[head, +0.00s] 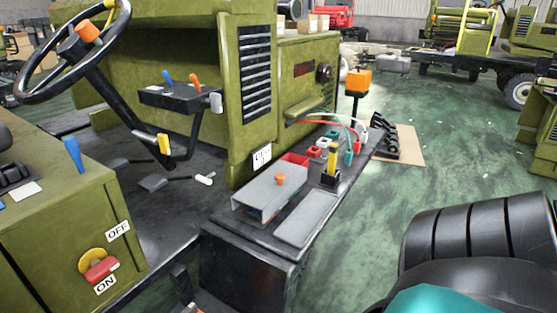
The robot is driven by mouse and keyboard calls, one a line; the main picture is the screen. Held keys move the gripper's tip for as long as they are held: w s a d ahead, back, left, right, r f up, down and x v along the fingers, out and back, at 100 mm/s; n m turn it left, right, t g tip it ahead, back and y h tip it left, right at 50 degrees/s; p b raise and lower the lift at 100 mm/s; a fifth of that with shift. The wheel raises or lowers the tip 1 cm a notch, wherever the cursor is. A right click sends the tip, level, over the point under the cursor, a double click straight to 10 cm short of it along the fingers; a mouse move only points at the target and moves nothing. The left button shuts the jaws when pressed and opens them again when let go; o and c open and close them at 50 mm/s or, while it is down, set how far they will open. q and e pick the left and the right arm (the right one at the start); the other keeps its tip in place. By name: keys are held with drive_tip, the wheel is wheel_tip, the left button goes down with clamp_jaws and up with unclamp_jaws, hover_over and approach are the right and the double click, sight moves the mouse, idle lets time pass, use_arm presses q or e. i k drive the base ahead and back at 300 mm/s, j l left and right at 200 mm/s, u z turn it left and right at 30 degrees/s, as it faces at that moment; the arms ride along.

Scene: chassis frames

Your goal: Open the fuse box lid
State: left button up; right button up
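A grey box with an orange knob (280,179) on top sits on the dark side platform of the green vehicle; its grey top (262,192) looks like the fuse box lid and appears closed. A flat grey panel (307,226) lies beside it, nearer the platform's right edge. Neither of my grippers shows in the head view. A black ribbed arm part (480,240), apparently mine, fills the lower right, well apart from the box.
A yellow-and-black lever (331,165), red parts (295,159) and coloured cables (345,125) are close behind the box. A steering wheel (75,45) and a red ON/OFF switch (101,270) are at left. Green floor (400,200) is open at right.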

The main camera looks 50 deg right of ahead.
sight(267, 193)
drive_tip(key=z, duration=1.6)
